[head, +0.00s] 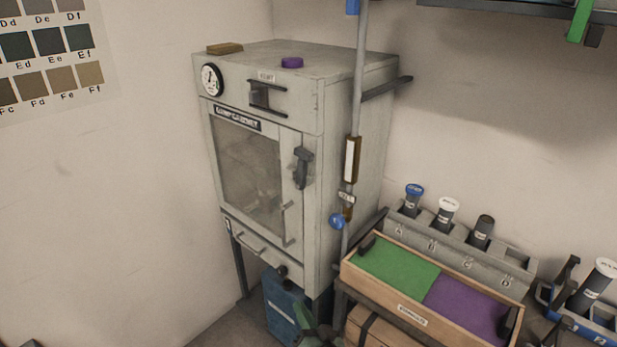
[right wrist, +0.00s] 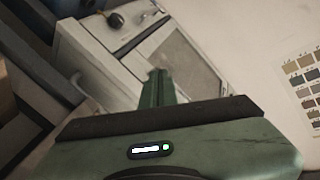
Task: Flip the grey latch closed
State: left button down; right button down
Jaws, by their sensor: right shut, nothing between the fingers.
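A dark grey latch (head: 303,168) is mounted on the right edge of the cabinet's windowed door. Its handle hangs down along the door edge; I cannot tell whether it is fully engaged. The door (head: 292,210) appears flush with the pale grey cabinet (head: 350,120). My green right gripper (head: 314,328) is at the bottom of the head view, below and apart from the latch. In the right wrist view its fingers (right wrist: 157,76) are together and empty, pointing towards the cabinet front (right wrist: 95,60). My left gripper is not in view.
A vertical pole (head: 357,90) with tags stands just right of the cabinet front. A wooden tray (head: 432,322) with green and purple panels, and a rack (head: 518,262) holding capped tubes, are at the right. A blue box (head: 282,306) is below the cabinet.

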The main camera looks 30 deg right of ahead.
jog(key=s+d+r+m+h, duration=0.1)
jog(key=d+r+m+h, duration=0.1)
jog(key=r+m, duration=0.6)
jog(key=s+d+r+m+h, duration=0.1)
jog(key=d+r+m+h, duration=0.2)
jog(key=r, duration=2)
jog(key=m+h, duration=0.1)
jog(key=m, duration=0.4)
jog(key=shift+h, duration=0.3)
jog(key=p, duration=0.2)
send_near(307, 166)
jog(key=w+d, duration=0.1)
jog(key=d, duration=0.3)
jog(key=w, duration=0.2)
jog(key=w+a, duration=0.1)
jog(key=w, duration=0.1)
jog(key=shift+w+a+r+p, duration=0.15)
jog(key=shift+a+r+p, duration=0.05)
jog(key=shift+a+p, duration=0.1)
